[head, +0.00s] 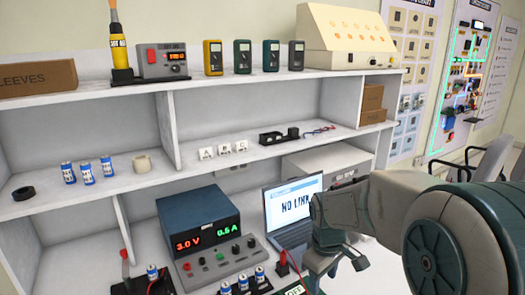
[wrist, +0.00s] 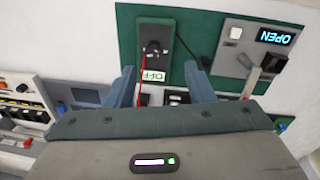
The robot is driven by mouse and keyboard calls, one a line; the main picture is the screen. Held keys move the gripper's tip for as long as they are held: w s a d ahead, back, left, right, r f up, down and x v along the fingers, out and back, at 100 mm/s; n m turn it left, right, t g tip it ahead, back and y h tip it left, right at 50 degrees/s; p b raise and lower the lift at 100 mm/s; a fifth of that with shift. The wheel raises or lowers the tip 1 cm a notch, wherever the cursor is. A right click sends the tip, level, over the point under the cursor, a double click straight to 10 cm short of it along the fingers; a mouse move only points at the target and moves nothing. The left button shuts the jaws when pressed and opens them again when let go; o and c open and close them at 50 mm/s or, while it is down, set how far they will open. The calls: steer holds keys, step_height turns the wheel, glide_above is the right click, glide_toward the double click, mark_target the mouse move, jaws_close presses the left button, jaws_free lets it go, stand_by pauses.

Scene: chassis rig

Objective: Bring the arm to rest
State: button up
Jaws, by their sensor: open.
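My arm (head: 375,210) reaches in from the right of the head view, bent over the bench in front of the laptop. My gripper (wrist: 160,66) points down at the bench in the wrist view. Its two blue-grey fingers stand apart with nothing held between them. Beyond the fingertips is a green board (wrist: 205,35) with a dark unit (wrist: 154,42), a red lead and an upside-down OFF label (wrist: 153,75). In the head view the gripper shows only partly, low beside the bench items, and I cannot tell its exact height.
A laptop (head: 293,212) reading NO LINK stands behind the arm. A power supply (head: 204,228) reading 3.0 V and 0.6 A is to its left. Small batteries stand at the front. A panel reading OPEN (wrist: 274,38) is right of the gripper. Chairs (head: 495,155) stand at far right.

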steer(key=s+r+m+t, duration=0.1)
steer(key=s+r+m, duration=0.1)
steer(key=s+m, duration=0.2)
steer(key=s+r+m+t, duration=0.1)
steer(key=s+m, duration=0.3)
steer(key=s, duration=0.7)
steer(key=shift+s+r+y, duration=0.2)
steer(key=shift+r+y, duration=0.1)
steer(key=shift+r, duration=0.45)
